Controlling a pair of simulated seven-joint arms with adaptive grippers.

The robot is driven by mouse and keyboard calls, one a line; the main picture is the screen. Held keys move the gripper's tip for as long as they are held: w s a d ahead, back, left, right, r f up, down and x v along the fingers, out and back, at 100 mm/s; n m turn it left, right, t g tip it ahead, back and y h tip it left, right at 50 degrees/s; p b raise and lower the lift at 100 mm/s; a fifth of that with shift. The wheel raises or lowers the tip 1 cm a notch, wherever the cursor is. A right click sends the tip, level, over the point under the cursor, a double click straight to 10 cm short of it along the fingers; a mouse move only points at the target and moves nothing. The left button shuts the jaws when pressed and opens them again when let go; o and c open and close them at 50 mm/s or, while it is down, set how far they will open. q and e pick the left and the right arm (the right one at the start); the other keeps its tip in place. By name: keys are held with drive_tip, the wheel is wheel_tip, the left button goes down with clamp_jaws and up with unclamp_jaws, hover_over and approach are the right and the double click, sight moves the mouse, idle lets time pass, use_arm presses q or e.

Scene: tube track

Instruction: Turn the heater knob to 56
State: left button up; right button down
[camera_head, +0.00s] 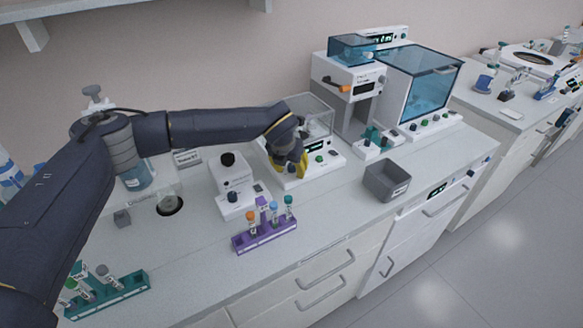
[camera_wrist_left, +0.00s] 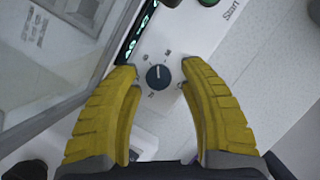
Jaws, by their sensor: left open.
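The heater knob (camera_wrist_left: 158,76) is a dark round dial on a white panel, with small marks printed around it, in the left wrist view. A lit green display (camera_wrist_left: 137,35) sits beside it; I cannot read its digits. My left gripper (camera_wrist_left: 159,85) is open, its yellow fingers on either side of the knob with gaps, not visibly touching it. In the head view, the left gripper (camera_head: 291,170) points down at the front of the white heater unit (camera_head: 325,160) with the clear cover; the knob is hidden there. My right gripper is not in view.
A purple rack (camera_head: 265,237) with several tubes stands in front, left of the gripper. A grey bin (camera_head: 386,181) sits to the right. A white device with a black knob (camera_head: 229,175) stands to the left. The bench front between rack and bin is clear.

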use_arm(q)
drive_tip(key=shift+w+r, duration=0.15)
drive_tip(key=shift+r, duration=0.05)
drive_tip(key=shift+r, duration=0.25)
drive_tip(key=shift+s+v, duration=0.15)
drive_tip(key=shift+v, duration=1.65)
drive_tip(key=shift+s+v, duration=0.15)
drive_tip(key=shift+v, duration=1.7)
